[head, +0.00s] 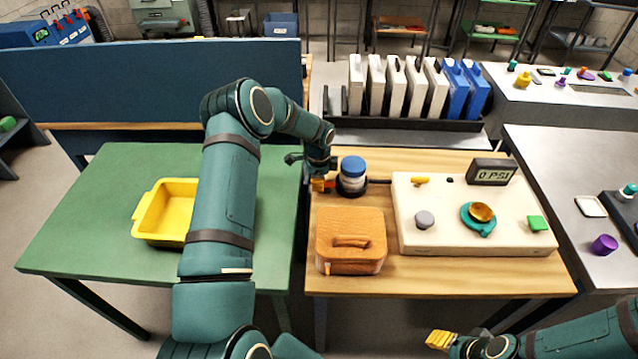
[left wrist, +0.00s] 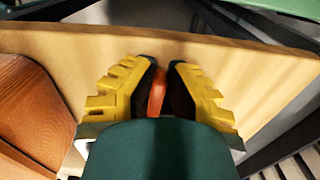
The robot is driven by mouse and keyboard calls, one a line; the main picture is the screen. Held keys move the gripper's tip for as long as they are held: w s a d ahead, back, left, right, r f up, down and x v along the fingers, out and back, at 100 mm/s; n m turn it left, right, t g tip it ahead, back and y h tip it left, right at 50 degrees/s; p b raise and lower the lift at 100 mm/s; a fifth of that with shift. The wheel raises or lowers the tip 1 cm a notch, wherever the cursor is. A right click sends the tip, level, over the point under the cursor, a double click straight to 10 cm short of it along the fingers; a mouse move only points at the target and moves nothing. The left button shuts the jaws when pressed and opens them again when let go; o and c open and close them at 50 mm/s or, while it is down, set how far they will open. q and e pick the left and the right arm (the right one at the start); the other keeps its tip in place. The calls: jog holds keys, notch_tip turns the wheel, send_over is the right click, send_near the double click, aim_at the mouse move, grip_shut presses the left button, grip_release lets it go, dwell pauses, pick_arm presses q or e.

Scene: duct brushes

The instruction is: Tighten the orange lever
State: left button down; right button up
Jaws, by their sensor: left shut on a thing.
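The orange lever (left wrist: 157,92) stands upright between the yellow fingers of my left gripper (left wrist: 160,85) in the left wrist view, and the gripper is shut on it. In the head view my left gripper (head: 322,185) is at the left edge of the wooden table, left of a blue-capped jar (head: 353,170) in a dark holder. A bit of the orange lever (head: 330,184) shows there beside the holder; the gripper hides most of it. My right gripper (head: 440,341) is low at the front, away from the table; its opening is unclear.
A brown case (head: 350,240) stands in front of the jar. A cream panel (head: 460,241) with a gauge (head: 492,172) reading 0 PSI is at the right. A yellow tray (head: 152,215) sits on the green table (head: 95,240). White and blue binders (head: 396,85) stand behind.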

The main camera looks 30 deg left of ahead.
pick_arm(q)
jog(key=shift+s+d+f+n, duration=0.1)
jog(key=shift+s+n, duration=0.05)
jog(key=shift+n, duration=0.25)
jog(key=c, duration=1)
grip_release()
jog(key=shift+r, duration=0.4)
notch_tip(320, 180, up, 11)
jog(key=shift+r, duration=0.15)
